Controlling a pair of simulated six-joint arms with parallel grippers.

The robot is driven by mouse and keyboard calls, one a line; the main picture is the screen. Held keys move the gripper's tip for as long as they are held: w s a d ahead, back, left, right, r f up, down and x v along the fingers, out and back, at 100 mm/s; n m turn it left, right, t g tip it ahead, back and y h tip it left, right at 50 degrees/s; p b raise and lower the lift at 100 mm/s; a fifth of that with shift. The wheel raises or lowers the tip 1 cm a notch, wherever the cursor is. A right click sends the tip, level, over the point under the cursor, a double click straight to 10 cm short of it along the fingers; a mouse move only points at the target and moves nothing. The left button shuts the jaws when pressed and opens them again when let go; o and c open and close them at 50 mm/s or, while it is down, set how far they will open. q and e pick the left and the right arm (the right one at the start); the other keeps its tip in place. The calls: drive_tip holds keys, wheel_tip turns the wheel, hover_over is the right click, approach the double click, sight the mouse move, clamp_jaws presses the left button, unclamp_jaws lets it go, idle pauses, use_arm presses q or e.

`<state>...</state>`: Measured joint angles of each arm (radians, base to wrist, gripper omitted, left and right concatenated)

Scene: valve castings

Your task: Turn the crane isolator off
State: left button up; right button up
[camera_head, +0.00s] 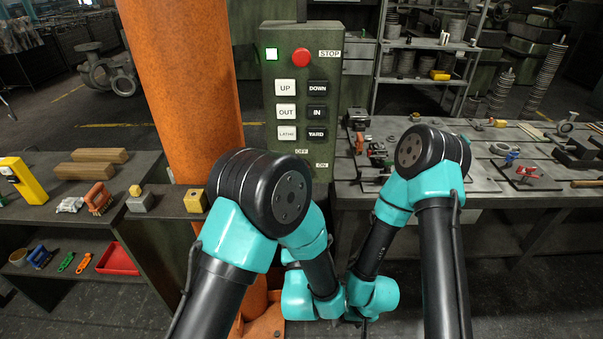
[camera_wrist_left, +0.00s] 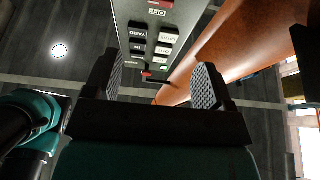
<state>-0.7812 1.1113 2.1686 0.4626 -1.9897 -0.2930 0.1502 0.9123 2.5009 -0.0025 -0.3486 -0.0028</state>
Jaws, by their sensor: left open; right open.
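The left wrist view shows the panel (camera_wrist_left: 122,16) upside down. A red part, apparently the isolator handle (camera_wrist_left: 160,3), is cut by the top edge there; its position cannot be told. My left gripper (camera_wrist_left: 160,75) is open and empty, apart from the panel. My right gripper (camera_head: 362,320) barely shows low in the head view, away from the panel; its fingers are not clear.
An orange column (camera_head: 180,70) stands beside the panel on the left. A dark bench (camera_head: 100,230) with blocks and clamps is at left. A metal workbench (camera_head: 480,185) with castings and tools is at right. My forearms crowd the space before the panel.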

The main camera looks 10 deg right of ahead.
use_arm(q)
drive_tip(key=x, duration=1.6)
drive_tip(key=shift+w, duration=0.35)
drive_tip(key=shift+r, duration=0.1)
drive_tip(key=shift+c, duration=0.4)
drive_tip(key=c, duration=0.9)
drive_tip(key=shift+o, duration=0.2)
